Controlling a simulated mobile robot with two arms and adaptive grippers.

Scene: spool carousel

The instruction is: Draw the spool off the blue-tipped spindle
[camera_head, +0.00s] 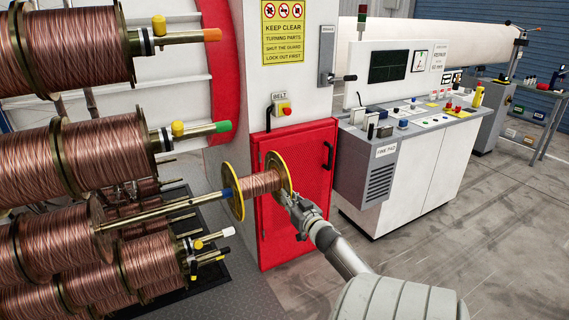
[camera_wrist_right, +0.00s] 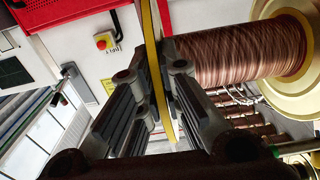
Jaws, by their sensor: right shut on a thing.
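The spool (camera_head: 260,184) has yellow flanges and a copper winding. It lies roughly level in front of the red cabinet. The blue-tipped spindle (camera_head: 170,208) comes from the left, and its blue tip (camera_head: 227,193) shows at the spool's left flange. I cannot tell whether the tip is still inside the spool's bore. My right gripper (camera_head: 286,198) is shut on the rim of the right flange. In the right wrist view, the fingers (camera_wrist_right: 167,65) pinch the yellow flange (camera_wrist_right: 155,50) edge-on, with the winding (camera_wrist_right: 240,45) to its right. My left gripper is not in view.
Large copper-wound spools (camera_head: 105,158) fill the left side, on spindles with orange (camera_head: 212,34), green (camera_head: 223,126) and white (camera_head: 228,232) tips. A red cabinet (camera_head: 312,165) stands behind the spool. A control console (camera_head: 420,140) stands to the right. The floor at right is open.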

